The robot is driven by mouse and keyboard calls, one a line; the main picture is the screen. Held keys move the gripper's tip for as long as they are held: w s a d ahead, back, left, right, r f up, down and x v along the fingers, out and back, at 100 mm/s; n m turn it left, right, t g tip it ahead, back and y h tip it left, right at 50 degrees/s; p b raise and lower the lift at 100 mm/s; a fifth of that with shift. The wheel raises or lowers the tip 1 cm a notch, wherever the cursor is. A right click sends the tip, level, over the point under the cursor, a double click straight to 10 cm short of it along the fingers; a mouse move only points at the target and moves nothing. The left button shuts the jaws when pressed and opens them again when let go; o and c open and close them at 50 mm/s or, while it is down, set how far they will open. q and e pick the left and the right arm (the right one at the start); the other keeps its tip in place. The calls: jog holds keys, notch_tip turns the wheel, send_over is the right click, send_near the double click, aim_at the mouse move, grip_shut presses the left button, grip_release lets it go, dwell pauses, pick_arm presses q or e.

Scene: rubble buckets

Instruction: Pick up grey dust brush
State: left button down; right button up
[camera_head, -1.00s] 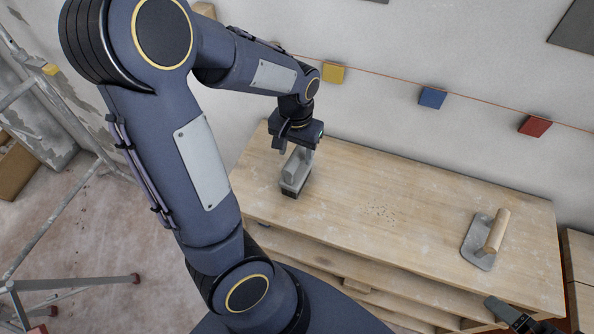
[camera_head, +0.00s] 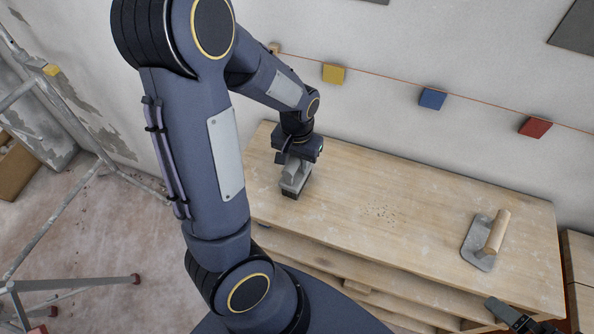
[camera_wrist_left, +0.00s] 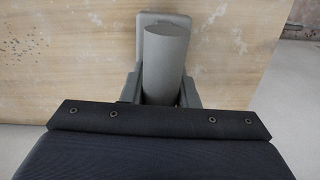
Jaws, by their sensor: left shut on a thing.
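The grey dust brush (camera_head: 293,187) stands on the left part of the wooden bench top (camera_head: 380,205), its dark bristles down on the surface. My left gripper (camera_head: 296,163) comes down over it from above and is shut on its handle. In the left wrist view the brush (camera_wrist_left: 165,50) shows its rounded grey handle between the two fingers, with its flat block behind. The fingertips are partly hidden by the handle and the wrist housing. My right gripper (camera_head: 508,315) shows only partly at the lower right edge, away from the brush.
A trowel (camera_head: 484,241) with a wooden handle lies at the right of the bench. Dark specks (camera_head: 381,211) lie mid-bench. Yellow (camera_head: 334,74), blue (camera_head: 432,98) and red (camera_head: 535,127) blocks hang along a line on the wall. Metal scaffolding (camera_head: 60,210) stands at left.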

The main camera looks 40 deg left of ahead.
pick_arm(q)
jog(key=shift+r, duration=0.1)
jog(key=shift+r, duration=0.45)
jog(key=r, duration=0.2)
jog(key=shift+d+r, duration=0.2)
jog(key=shift+r, duration=0.15)
jog(key=s+d+r, duration=0.6)
jog(key=d+r, duration=0.3)
jog(key=d, duration=0.3)
jog(key=shift+d+r+b, duration=0.15)
jog(key=shift+b, duration=0.2)
